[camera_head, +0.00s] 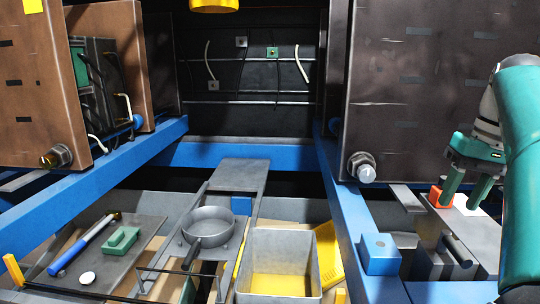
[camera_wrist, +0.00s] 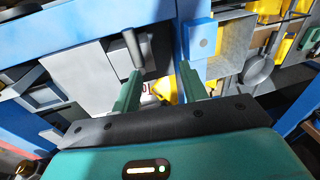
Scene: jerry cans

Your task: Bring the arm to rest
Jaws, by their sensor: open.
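My arm, in teal and grey, comes in at the right edge of the head view. My gripper (camera_head: 460,204) points downward at the right, over a grey surface beside the blue beam, with its two green fingers apart. Beyond the gap lie a yellow piece (camera_wrist: 163,91) and a pale surface.
A blue beam (camera_head: 345,210) runs just left of my gripper, with a blue box (camera_head: 380,254) on it. A dark handle (camera_head: 457,249) stands below the gripper. A large dark panel (camera_head: 430,80) rises behind. A pan (camera_head: 208,225) and a grey bin (camera_head: 279,240) lie further left.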

